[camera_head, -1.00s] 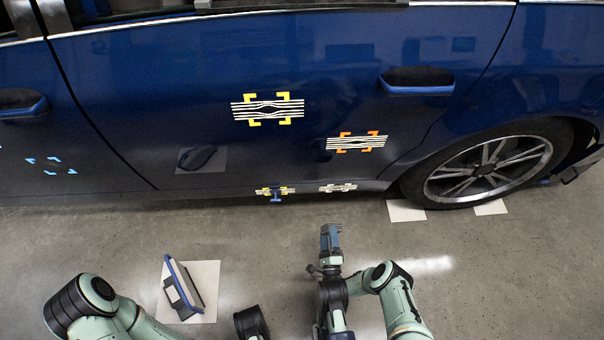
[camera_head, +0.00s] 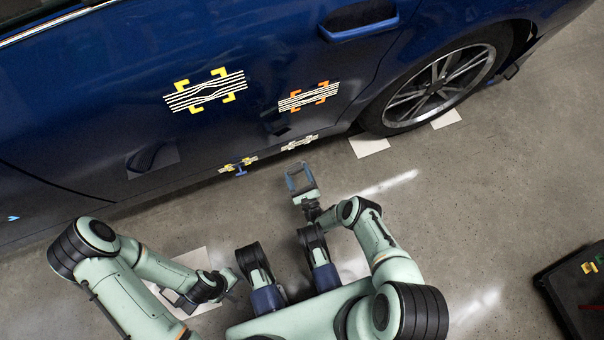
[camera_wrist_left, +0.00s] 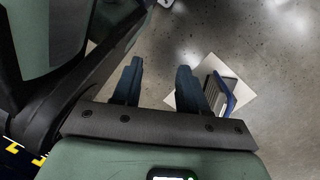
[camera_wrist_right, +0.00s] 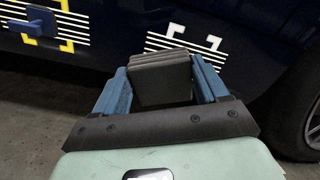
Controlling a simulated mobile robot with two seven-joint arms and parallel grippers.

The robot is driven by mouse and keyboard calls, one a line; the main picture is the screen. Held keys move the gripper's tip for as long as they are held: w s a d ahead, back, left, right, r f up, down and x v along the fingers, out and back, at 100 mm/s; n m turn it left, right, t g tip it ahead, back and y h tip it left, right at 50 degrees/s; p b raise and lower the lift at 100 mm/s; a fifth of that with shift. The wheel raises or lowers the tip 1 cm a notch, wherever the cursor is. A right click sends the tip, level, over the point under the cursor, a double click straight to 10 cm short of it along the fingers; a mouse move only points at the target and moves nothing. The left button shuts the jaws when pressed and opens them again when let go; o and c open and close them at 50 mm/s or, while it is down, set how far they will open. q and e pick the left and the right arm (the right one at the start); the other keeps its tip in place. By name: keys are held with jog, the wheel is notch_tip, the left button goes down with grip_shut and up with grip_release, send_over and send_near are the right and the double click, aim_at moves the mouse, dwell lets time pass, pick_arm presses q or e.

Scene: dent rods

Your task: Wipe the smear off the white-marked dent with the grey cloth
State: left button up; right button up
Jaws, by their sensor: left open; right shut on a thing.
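The white-marked dent (camera_head: 300,143) is low on the blue car door, with white corner marks and a striped pattern. It also shows in the right wrist view (camera_wrist_right: 206,42), partly hidden behind the cloth; I cannot make out the smear. My right gripper (camera_head: 301,183) is in front of and below it, apart from the door. The right wrist view shows that gripper shut on the folded grey cloth (camera_wrist_right: 162,80), between its blue fingers. My left gripper (camera_wrist_left: 158,82) is open and empty, low over the floor, away from the car.
Left of the white marks is a yellow-marked dent with a blue tab (camera_head: 240,167). Higher are a larger yellow-marked dent (camera_head: 205,91) and an orange-marked one (camera_head: 308,97). A blue-edged tool (camera_wrist_left: 219,93) lies on a white sheet below my left gripper. A black case (camera_head: 575,292) is at right.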

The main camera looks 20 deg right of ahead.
pick_arm(q)
jog(key=shift+s+a+f+g+b, duration=0.1)
jog(key=shift+s+f+g+b, duration=0.2)
jog(key=shift+s, duration=0.45)
jog(key=shift+s+a+f+g+b, duration=0.1)
jog(key=shift+s+f+b, duration=0.25)
jog(key=shift+s, duration=0.35)
pick_arm(e)
jog(key=shift+w+a+r, duration=0.1)
jog(key=shift+w+r, duration=0.05)
jog(key=shift+w, duration=0.75)
jog(key=shift+w+d+r, duration=0.1)
jog(key=shift+w+r, duration=0.1)
jog(key=shift+w, duration=0.65)
jog(key=shift+w+a+r, duration=0.1)
jog(key=shift+w+r, duration=0.05)
jog(key=shift+w, duration=0.75)
jog(key=shift+w+r, duration=0.15)
jog(key=shift+w, duration=0.8)
